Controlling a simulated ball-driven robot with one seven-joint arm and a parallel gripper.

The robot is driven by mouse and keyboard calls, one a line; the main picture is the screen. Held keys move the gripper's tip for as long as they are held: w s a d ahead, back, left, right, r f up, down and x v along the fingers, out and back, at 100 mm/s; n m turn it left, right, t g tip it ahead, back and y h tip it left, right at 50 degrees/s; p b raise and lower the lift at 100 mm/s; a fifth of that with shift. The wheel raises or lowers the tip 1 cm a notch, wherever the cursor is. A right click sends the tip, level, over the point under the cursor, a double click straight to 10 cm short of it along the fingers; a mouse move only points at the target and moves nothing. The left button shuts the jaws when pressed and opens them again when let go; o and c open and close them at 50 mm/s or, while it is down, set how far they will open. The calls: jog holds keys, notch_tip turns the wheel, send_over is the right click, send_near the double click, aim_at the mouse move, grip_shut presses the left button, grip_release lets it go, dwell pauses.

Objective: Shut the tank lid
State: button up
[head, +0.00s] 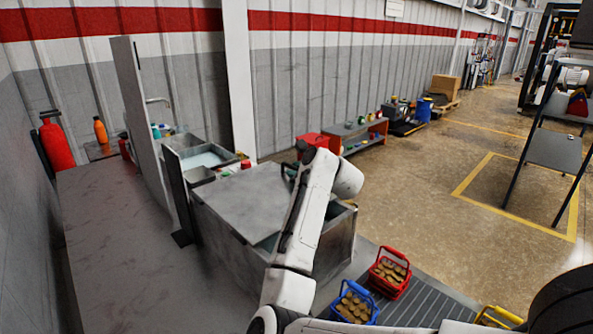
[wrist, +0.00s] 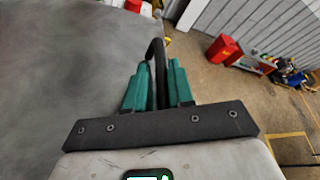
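The tank (head: 332,245) is a grey metal box in the middle of the head view. Its flat grey lid (head: 240,195) lies over most of the top, with its right edge raised a little; a gap shows between the lid and the near and right rim. My gripper (head: 300,160) is at the lid's right side, partly hidden behind my white arm. In the wrist view the lid (wrist: 60,80) fills the left, and the green fingers of my gripper (wrist: 157,88) stand on either side of a black curved handle (wrist: 156,58), closed on it.
A blue basket (head: 353,303) and a red basket (head: 389,272) with brown pieces stand right of the tank. A tall grey panel (head: 140,110) and a sink (head: 205,158) are behind. The floor to the right (head: 420,185) is free.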

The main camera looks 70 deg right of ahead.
jog(key=shift+r, duration=0.2)
notch_tip(320, 180, up, 3)
jog(key=shift+f, duration=0.2)
jog(key=s+a+r+b, duration=0.2)
jog(key=s+a+r, duration=0.6)
jog(key=s+r, duration=0.2)
jog(key=shift+s, duration=0.85)
